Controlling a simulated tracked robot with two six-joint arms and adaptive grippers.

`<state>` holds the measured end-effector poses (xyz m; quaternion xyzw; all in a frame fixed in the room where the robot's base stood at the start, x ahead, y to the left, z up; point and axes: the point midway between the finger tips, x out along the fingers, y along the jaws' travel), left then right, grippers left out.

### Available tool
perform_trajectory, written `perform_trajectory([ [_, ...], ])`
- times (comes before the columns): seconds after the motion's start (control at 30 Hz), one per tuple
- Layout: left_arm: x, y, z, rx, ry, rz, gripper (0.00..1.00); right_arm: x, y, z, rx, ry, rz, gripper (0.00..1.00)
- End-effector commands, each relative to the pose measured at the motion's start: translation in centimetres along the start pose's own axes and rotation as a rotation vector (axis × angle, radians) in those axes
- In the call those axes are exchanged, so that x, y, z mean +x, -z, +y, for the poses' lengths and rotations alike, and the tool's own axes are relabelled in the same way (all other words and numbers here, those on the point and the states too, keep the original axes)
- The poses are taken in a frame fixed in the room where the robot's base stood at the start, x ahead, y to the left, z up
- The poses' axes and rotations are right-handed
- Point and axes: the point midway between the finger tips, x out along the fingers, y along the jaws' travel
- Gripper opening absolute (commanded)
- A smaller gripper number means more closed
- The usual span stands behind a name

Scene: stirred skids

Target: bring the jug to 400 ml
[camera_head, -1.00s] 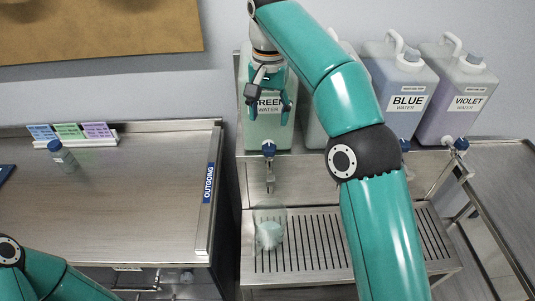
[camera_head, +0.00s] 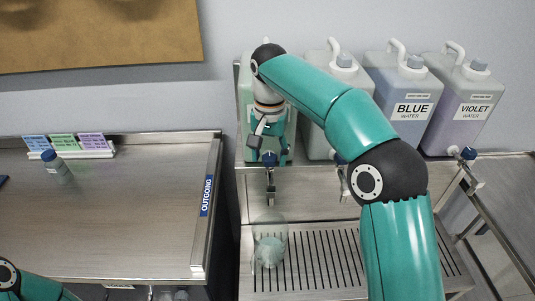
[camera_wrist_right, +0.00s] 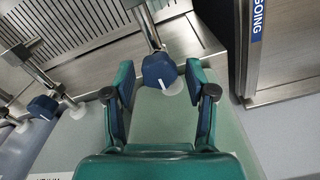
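The clear jug (camera_head: 268,245) stands on the slotted drip tray under the tap of the leftmost container. Pale green shows low in it; I cannot read its level or marks. That tap has a blue knob (camera_head: 269,159), seen larger in the right wrist view (camera_wrist_right: 159,72). My right gripper (camera_head: 268,150) is at the knob, pointing down in front of the container. In the right wrist view, its fingers (camera_wrist_right: 159,85) are open, one either side of the knob, with gaps visible. My left arm shows only at the lower left; its gripper is out of view.
The leftmost container (camera_head: 245,95) is mostly behind my right arm. The BLUE (camera_head: 400,85) and VIOLET (camera_head: 465,100) containers stand to the right, with another between. The drip tray (camera_head: 320,260) is below. The OUTGOING table (camera_head: 130,220) at left holds a small bottle (camera_head: 56,164) and is otherwise largely clear.

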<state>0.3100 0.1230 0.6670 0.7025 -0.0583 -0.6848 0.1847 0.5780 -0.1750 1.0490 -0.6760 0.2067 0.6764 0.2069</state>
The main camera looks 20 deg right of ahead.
Motion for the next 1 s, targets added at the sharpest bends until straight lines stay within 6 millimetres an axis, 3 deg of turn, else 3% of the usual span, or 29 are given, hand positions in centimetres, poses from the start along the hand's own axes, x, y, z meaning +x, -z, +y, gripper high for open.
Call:
perform_trajectory([
  [0.03, 0.0, 0.0, 0.0, 0.0, 0.0, 0.0, 0.0, 0.0, 0.0, 0.0, 0.0, 0.0, 0.0, 0.42],
  [0.27, 0.0, 0.0, 0.0, 0.0, 0.0, 0.0, 0.0, 0.0, 0.0, 0.0, 0.0, 0.001, 0.0, 0.04],
  [0.3, 0.0, 0.1, -0.1, -0.004, 0.0, 0.002, 0.0, 0.0, -0.5, -0.7, -0.002, 0.0, 0.0, 0.01],
  [0.67, -0.7, 0.0, 0.3, 0.0, 0.0, 0.0, 0.0, -0.2, -0.1, -0.1, -0.055, 0.002, -0.001, 0.01],
  [1.0, -3.1, 0.0, 1.1, 0.0, 0.0, 0.0, 0.0, -0.5, -0.1, -0.1, -0.276, 0.002, -0.001, 0.01],
])
